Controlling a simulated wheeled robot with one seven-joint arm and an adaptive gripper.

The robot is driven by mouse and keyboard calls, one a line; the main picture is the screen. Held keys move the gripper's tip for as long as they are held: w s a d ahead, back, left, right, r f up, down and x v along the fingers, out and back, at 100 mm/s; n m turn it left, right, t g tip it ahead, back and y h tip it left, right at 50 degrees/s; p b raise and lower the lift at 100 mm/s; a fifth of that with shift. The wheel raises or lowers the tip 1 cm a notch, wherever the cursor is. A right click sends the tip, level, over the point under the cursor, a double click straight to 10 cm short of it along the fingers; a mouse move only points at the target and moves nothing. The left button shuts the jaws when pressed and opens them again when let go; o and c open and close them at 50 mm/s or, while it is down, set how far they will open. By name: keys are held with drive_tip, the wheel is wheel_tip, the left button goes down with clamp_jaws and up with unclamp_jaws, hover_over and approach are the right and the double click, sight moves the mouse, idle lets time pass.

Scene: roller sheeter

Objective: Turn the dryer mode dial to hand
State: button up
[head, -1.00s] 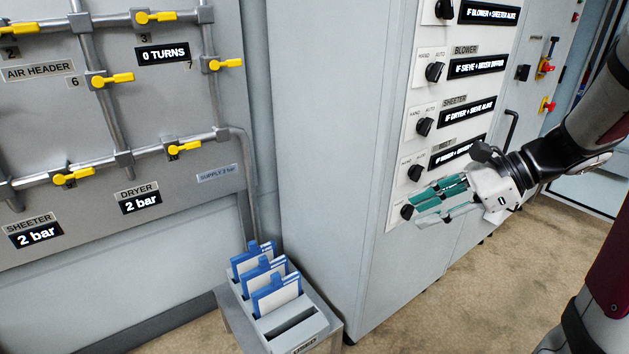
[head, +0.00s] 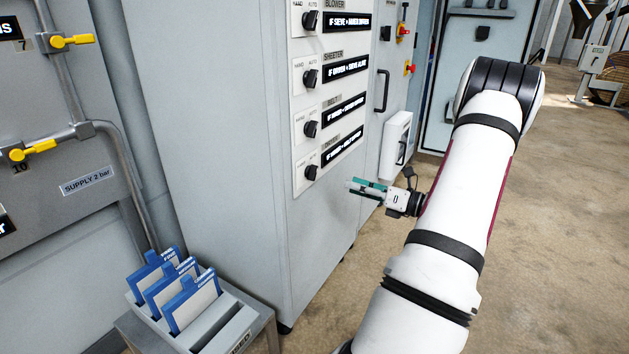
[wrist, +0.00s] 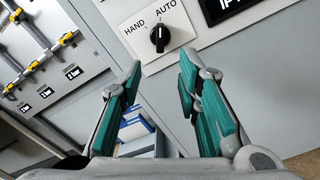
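The lowest dial (head: 310,173) on the grey cabinet is a black knob on a white plate, and its small label is too blurred to read in the head view. One dial (wrist: 159,36) shows close in the wrist view, with HAND to its left and AUTO above right; its handle points up in the picture, towards AUTO. It appears to be that lowest dial. My gripper (head: 368,187), with green-padded fingers, is to the right of and slightly below the lowest dial. In the wrist view my gripper (wrist: 160,68) is open and empty, its fingertips apart from the knob.
Several similar dials, such as the sheeter dial (head: 310,78), sit above in a column. Black signs (head: 344,146) stand beside them. A white box (head: 396,143) is on the cabinet beyond my gripper. A rack (head: 240,329) with blue-edged cards stands at lower left. Open floor lies at right.

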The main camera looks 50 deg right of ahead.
sight(316, 174)
drive_tip(key=w+b, duration=0.1)
drive_tip(key=w, duration=0.2)
drive_tip(key=w+b, duration=0.1)
drive_tip(key=w, duration=0.3)
drive_tip(key=w+b, duration=0.1)
drive_tip(key=w, duration=0.3)
drive_tip(key=shift+w+a, duration=0.25)
drive_tip(key=shift+a, duration=0.15)
clamp_jaws()
